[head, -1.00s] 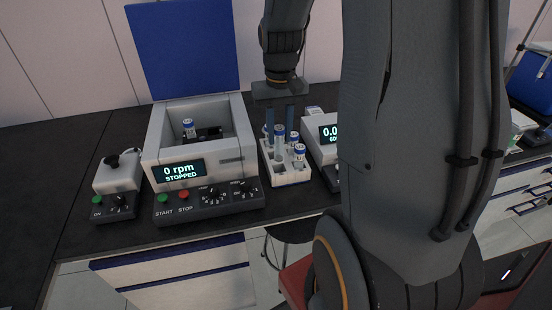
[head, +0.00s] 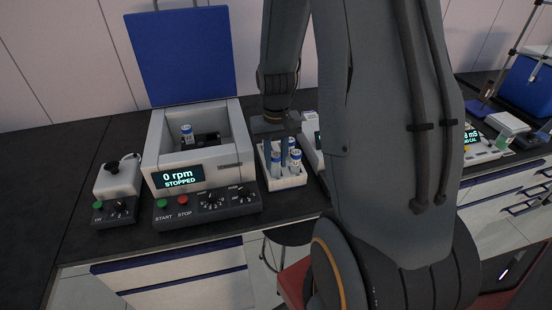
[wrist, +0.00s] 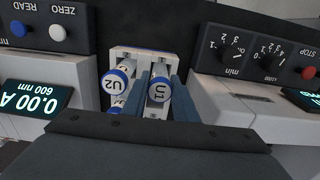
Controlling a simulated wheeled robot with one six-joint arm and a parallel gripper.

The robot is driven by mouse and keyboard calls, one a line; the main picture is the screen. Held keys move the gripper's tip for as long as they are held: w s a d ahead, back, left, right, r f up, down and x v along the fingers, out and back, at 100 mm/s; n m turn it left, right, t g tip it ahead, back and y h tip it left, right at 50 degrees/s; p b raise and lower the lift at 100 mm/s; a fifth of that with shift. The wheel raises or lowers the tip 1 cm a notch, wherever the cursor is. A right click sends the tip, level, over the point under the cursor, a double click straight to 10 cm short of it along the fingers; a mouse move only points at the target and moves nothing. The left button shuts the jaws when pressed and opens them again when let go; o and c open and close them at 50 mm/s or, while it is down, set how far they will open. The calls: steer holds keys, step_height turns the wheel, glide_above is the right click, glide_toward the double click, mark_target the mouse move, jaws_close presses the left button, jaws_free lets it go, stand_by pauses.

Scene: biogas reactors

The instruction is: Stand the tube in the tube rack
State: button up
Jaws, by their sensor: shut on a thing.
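The tube marked U1 (wrist: 158,91), with a blue-ringed white cap, is between the two dark blue fingers of my gripper (wrist: 160,98), which is shut on it. In the head view my gripper (head: 281,150) points down over the white tube rack (head: 286,183), and the held tube (head: 275,163) appears upright at the rack's left side. Its lower end is hidden, so I cannot tell how deep it sits. The rack's edge shows in the wrist view (wrist: 147,53). A tube marked U2 (wrist: 116,79) stands beside it in the rack, with another tube partly hidden behind.
An open centrifuge (head: 225,160) showing 0 rpm, STOPPED, stands left of the rack with a capped tube (head: 186,134) inside. A photometer (wrist: 35,95) is close on the rack's other side. A small device (head: 117,182) stands further left. My arm hides much of the right.

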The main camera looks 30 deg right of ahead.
steer(key=shift+f, duration=0.15)
steer(key=o, duration=0.8)
step_height(320, 180, up, 12)
steer(key=b, duration=0.3)
steer(key=s+a+f+n, duration=0.1)
steer(key=s+a, duration=0.1)
steer(key=a, duration=0.2)
steer(key=s+a+f+n+t, duration=0.1)
steer(key=s+a+f, duration=0.1)
steer(key=s+a, duration=0.1)
steer(key=s+a+f+n, duration=0.1)
steer(key=s+a+f, duration=0.1)
steer(key=a, duration=0.4)
steer(key=shift+s+f+t, duration=0.15)
steer(key=shift+s+t, duration=0.1)
steer(key=shift+t, duration=0.15)
